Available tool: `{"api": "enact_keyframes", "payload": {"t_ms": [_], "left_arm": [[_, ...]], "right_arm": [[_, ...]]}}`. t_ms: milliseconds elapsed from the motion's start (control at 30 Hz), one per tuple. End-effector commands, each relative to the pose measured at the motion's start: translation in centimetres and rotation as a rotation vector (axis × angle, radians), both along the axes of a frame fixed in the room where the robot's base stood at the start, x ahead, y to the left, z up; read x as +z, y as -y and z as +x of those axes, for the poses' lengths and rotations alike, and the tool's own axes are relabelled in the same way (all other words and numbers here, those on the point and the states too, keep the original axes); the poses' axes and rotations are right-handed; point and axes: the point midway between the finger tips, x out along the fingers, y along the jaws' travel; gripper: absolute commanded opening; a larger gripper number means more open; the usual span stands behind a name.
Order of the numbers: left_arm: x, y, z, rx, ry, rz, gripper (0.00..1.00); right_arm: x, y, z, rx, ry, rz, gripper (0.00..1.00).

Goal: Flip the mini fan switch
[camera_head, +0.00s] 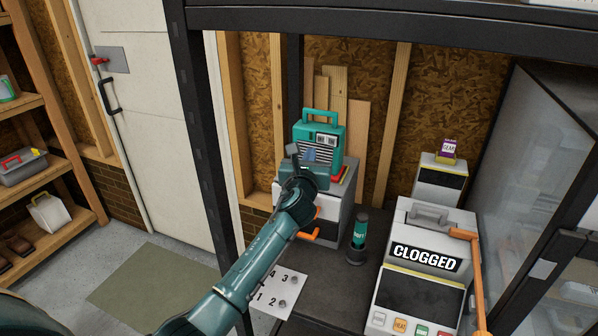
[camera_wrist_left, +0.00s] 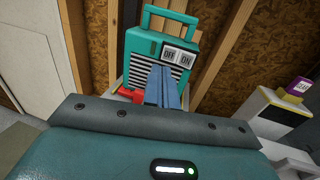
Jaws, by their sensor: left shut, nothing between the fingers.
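The mini fan (camera_head: 331,133) is a teal box with a handle on top and a striped grille. It stands on a grey machine at the back of the shelf. In the left wrist view the fan (camera_wrist_left: 146,48) shows a white switch (camera_wrist_left: 178,56) with halves marked OFF and ON at its upper right. My left gripper (camera_head: 309,156) is in front of the fan's grille. Its blue fingers (camera_wrist_left: 165,84) are shut and empty, with the tips just below the switch in that view. Whether they touch the fan I cannot tell. My right gripper is not in view.
A machine labelled CLOGGED (camera_head: 428,258) with an orange lever stands at the right. A dark teal bottle (camera_head: 359,232) stands between it and my left arm. A black frame post (camera_head: 203,130) rises left of my arm. A numbered plate (camera_head: 277,291) lies below.

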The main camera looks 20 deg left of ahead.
Motion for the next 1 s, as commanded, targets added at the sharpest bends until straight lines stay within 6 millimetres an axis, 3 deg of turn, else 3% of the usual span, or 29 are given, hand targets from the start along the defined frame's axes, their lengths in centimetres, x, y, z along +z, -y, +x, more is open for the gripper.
{"api": "enact_keyframes", "payload": {"t_ms": [200, 400, 1000], "left_arm": [[0.0, -0.2, -4.3, 0.0, 0.0, 0.002, 0.0], [-0.1, -0.3, -6.8, 0.001, 0.0, 0.0, 0.0], [0.0, -0.3, -7.7, 0.001, 0.0, -0.001, 0.0]], "right_arm": [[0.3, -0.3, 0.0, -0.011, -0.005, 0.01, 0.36], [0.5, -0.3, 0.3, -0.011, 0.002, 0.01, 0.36], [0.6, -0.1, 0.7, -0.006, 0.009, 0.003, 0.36]]}}
